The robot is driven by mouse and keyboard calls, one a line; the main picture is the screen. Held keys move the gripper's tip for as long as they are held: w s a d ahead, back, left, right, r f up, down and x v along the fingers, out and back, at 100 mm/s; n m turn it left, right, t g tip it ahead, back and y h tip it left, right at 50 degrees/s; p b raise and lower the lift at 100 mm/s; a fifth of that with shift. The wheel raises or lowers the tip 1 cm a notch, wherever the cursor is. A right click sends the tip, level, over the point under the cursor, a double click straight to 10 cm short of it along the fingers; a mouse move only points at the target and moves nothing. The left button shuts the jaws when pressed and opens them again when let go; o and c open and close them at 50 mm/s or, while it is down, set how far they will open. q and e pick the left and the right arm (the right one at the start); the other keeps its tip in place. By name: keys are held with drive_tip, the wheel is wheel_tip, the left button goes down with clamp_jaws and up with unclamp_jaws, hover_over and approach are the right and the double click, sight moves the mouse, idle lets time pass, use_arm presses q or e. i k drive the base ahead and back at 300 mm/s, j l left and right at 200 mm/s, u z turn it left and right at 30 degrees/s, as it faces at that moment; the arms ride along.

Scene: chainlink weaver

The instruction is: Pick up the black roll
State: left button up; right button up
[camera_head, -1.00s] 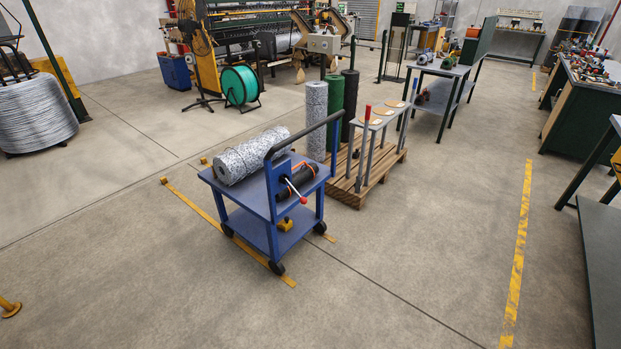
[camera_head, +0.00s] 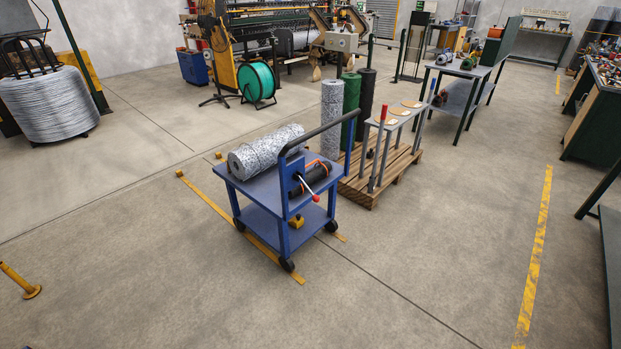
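A tall black roll (camera_head: 367,97) stands upright on a wooden pallet, behind and to the right of a green roll (camera_head: 350,103). A grey-white roll (camera_head: 332,112) stands upright beside the green one. A shorter black roll (camera_head: 313,179) with orange bands lies on the blue cart (camera_head: 236,184), partly hidden by the cart's upright plate and handle. A large grey-white mesh roll (camera_head: 265,151) lies on the cart's left part. Neither of my grippers is in view.
The pallet (camera_head: 372,201) carries a rack with grey posts (camera_head: 383,160). A yellow post (camera_head: 20,282) stands at the lower left. A green-topped bench edge (camera_head: 606,255) is at the right. The floor before the cart is clear.

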sight(318, 172)
drive_tip(key=i+j+z, duration=0.1)
drive_tip(key=i+j, duration=0.3)
drive_tip(key=i+j+z, duration=0.1)
drive_tip(key=i+j, duration=0.25)
drive_tip(key=j, duration=0.15)
